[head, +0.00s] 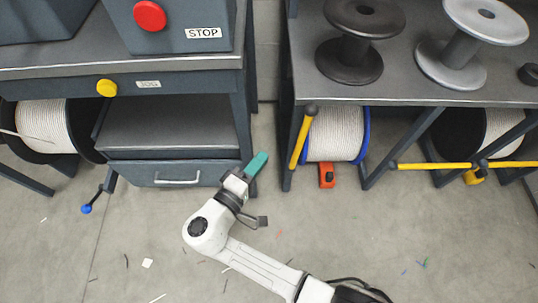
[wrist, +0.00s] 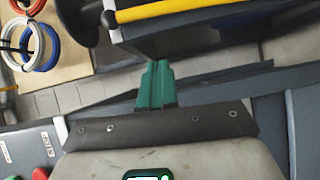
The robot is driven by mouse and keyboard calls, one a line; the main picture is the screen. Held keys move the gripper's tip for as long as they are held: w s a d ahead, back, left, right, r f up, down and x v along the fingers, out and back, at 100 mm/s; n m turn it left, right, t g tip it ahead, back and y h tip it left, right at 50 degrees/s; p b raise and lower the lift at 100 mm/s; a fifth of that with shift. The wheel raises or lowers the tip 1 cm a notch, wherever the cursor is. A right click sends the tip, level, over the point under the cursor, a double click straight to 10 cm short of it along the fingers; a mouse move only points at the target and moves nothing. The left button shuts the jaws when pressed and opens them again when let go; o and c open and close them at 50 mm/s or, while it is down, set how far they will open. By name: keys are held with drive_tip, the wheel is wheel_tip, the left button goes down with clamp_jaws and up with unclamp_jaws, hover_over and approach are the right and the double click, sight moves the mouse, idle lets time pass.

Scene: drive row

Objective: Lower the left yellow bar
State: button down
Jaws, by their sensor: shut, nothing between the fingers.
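The left yellow bar (head: 301,140) stands steeply tilted beside the table leg in the head view, with a dark knob (head: 311,110) at its upper end. A white-wound spool with a blue rim is just right of it. My gripper (head: 257,164) has teal fingers, closed together, left of the bar and apart from it. In the wrist view the shut fingers (wrist: 155,88) point up the picture. A yellow bar (wrist: 175,8) crosses the top there, beyond the fingertips; it is probably the left one. Its far end is cut off.
Another yellow bar (head: 437,166) lies level at the right. A grey drawer cabinet (head: 165,174) is left of my gripper, with a blue-tipped crank (head: 87,208). A red-orange block (head: 327,174) sits below the spool (head: 335,134). The floor in front is mostly clear, with small scraps.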

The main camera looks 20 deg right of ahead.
sight(300, 144)
drive_tip(key=w+d+b, duration=0.1)
drive_tip(key=w+d, duration=0.3)
drive_tip(key=d, duration=0.6)
drive_tip(key=shift+w+d+f, duration=0.35)
